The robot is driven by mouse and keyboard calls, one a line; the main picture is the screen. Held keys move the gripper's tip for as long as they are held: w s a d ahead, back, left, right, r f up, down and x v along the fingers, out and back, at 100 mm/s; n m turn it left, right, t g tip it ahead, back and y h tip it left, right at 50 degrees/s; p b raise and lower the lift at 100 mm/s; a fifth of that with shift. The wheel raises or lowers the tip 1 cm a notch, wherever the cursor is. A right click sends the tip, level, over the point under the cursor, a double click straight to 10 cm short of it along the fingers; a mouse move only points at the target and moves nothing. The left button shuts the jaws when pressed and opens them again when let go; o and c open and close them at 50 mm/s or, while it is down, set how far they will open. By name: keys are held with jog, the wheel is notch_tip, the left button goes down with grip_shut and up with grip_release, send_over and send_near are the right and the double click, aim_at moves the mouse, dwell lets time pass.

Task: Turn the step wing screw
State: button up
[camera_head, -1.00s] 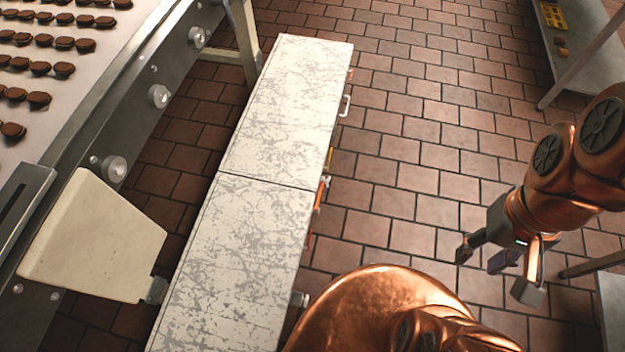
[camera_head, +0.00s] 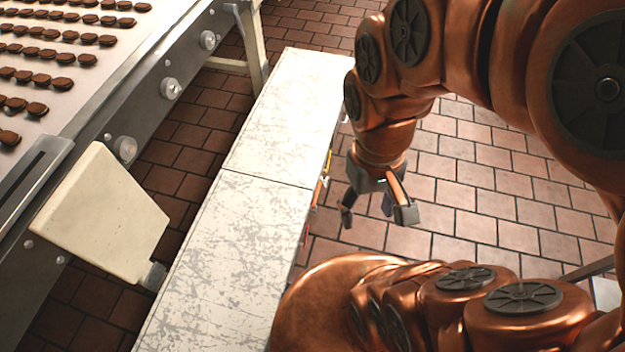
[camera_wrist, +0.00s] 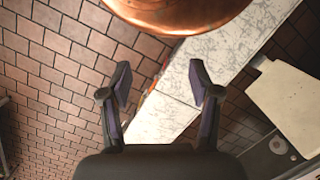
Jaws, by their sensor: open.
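My gripper (camera_head: 377,212) hangs open and empty over the floor, just right of the long white cabinet (camera_head: 225,235). In the wrist view the two sides of my gripper (camera_wrist: 160,88) are spread apart with nothing between them, and the cabinet top (camera_wrist: 165,115) lies beyond. I cannot make out a step wing screw for sure. Several round metal knobs (camera_head: 125,149) sit along the conveyor's side, left of the cabinet and well away from my gripper. A small grey fitting (camera_head: 153,275) shows at the lower corner of a cream panel.
A conveyor (camera_head: 60,120) with rows of dark cookies runs along the left. The cream panel (camera_head: 105,215) juts from it toward the cabinet; it also shows in the wrist view (camera_wrist: 290,100). Coloured items (camera_head: 318,190) show on the cabinet's right side.

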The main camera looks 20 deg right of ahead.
jog(key=shift+o, duration=1.4)
jog(key=w+a+f+m+g+y+b, duration=0.1)
jog(key=w+a+f+m+y+b, duration=0.2)
jog(key=w+f+b, duration=0.4)
jog(key=shift+w+a+f, duration=0.4)
jog(key=shift+w+a, duration=0.15)
jog(key=shift+a, duration=0.25)
jog(key=w+a+f+m+y+b, duration=0.2)
jog(key=w+f+m+y+b, duration=0.1)
jog(key=w+f+b, duration=0.4)
jog(key=m+t+y+b, duration=0.9)
jog(key=m+b, duration=0.6)
jog(key=b, duration=0.8)
send_over(326, 181)
jog(key=s, duration=0.5)
notch_tip(326, 181, down, 46)
jog(key=r, duration=0.1)
jog(key=d+f+m+t+b, duration=0.45)
jog(key=d+f, duration=0.35)
jog(key=f, duration=0.5)
jog(key=b+x, duration=0.2)
jog(key=x, duration=0.5)
jog(key=shift+a+f+n+b, duration=0.25)
jog(key=shift+a+n+b, duration=0.1)
jog(key=shift+n+b, duration=0.1)
jog(key=shift+g, duration=0.25)
